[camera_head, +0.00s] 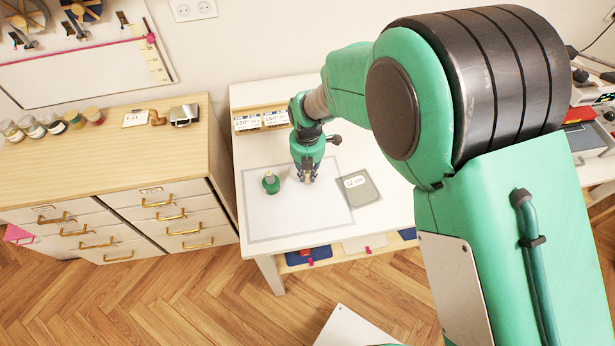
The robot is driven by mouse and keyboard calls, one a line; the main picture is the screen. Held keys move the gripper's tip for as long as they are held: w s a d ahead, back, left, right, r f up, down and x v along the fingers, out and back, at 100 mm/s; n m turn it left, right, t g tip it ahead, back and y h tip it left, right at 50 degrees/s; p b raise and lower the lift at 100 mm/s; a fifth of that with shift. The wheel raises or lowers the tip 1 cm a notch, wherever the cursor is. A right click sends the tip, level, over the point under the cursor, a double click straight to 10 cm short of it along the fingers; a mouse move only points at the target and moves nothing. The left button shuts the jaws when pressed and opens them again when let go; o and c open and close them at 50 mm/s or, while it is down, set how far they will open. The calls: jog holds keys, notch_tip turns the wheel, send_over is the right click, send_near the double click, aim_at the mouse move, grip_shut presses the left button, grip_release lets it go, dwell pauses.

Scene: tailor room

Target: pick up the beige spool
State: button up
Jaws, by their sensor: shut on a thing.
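My gripper (308,177) points down over the white mat (290,216) on the white table. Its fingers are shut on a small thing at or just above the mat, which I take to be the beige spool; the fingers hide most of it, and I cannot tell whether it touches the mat. A green spool-like item (271,184) with a pale top stands upright on the mat, a little left of my gripper and apart from it.
A grey square with a white label (356,184) lies right of my gripper. Small labelled boxes (262,121) stand at the table's back. A wooden-topped drawer cabinet (110,165) is at the left. The front of the mat is clear.

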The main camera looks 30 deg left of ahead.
aim_at(308, 175)
jog(key=shift+r, duration=0.15)
jog(key=shift+r, duration=0.45)
jog(key=shift+s+d+r+p, duration=0.1)
jog(key=shift+d+r+p, duration=0.1)
jog(key=shift+r, duration=0.45)
jog(key=shift+s+d+r+p, duration=0.1)
jog(key=shift+r+p, duration=0.05)
jog(key=shift+r, duration=0.45)
jog(key=s+d+r+p, duration=0.1)
jog(key=s+d, duration=0.9)
jog(key=d, duration=0.1)
jog(key=shift+d+r, duration=0.15)
jog(key=shift+d, duration=0.2)
jog(key=shift+w+d, duration=0.1)
